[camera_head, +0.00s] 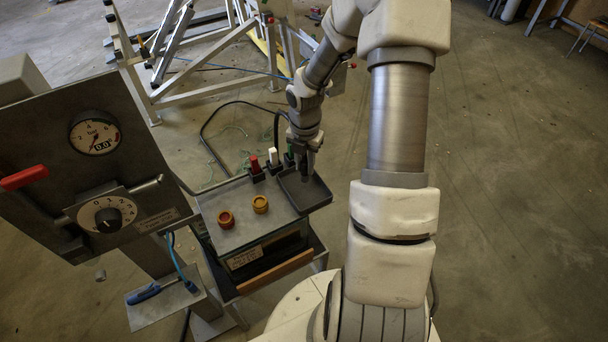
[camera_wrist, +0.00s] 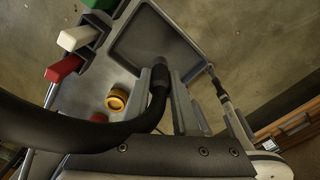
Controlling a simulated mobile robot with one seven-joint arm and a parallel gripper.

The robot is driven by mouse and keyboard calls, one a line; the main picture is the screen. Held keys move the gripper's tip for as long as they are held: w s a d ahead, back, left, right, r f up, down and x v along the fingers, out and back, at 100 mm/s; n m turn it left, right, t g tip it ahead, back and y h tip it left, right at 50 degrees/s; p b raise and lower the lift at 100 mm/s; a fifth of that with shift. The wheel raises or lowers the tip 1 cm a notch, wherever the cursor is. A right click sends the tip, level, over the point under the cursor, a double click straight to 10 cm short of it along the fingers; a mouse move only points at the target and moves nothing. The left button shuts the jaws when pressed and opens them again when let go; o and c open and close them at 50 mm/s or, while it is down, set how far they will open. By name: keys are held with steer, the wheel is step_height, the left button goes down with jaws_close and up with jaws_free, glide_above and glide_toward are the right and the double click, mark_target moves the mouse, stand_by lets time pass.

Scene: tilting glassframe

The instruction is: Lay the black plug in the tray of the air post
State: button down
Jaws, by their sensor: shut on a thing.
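My gripper (camera_head: 306,170) points down over a shallow grey tray (camera_head: 318,196) at the right end of the post's metal top. In the wrist view my gripper (camera_wrist: 165,90) is shut on the black plug (camera_wrist: 159,74), with a finger on either side of it. A thick black cable (camera_wrist: 100,137) runs from the plug across the left of that view. The tray (camera_wrist: 150,38) lies beyond the plug, and its floor looks empty. The plug is at or over the tray's near part; I cannot tell whether it touches. In the head view my gripper hides the plug.
Red (camera_head: 254,163), white (camera_head: 273,156) and green (camera_head: 289,154) plugs stand beside the tray. A gauge panel (camera_head: 95,137) with a dial stands left. A blue-handled tool (camera_head: 145,293) lies on a low shelf.

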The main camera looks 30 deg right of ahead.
mark_target(304, 175)
steer(key=shift+w+f, duration=0.1)
steer(key=shift+f, duration=1.95)
steer(key=shift+f+b, duration=0.2)
steer(key=shift+b, duration=0.1)
steer(key=c, duration=0.7)
jaws_free()
step_height(304, 175, up, 12)
steer(key=shift+a+r+p, duration=0.1)
steer(key=shift+r+p, duration=0.1)
steer(key=shift+p, duration=0.7)
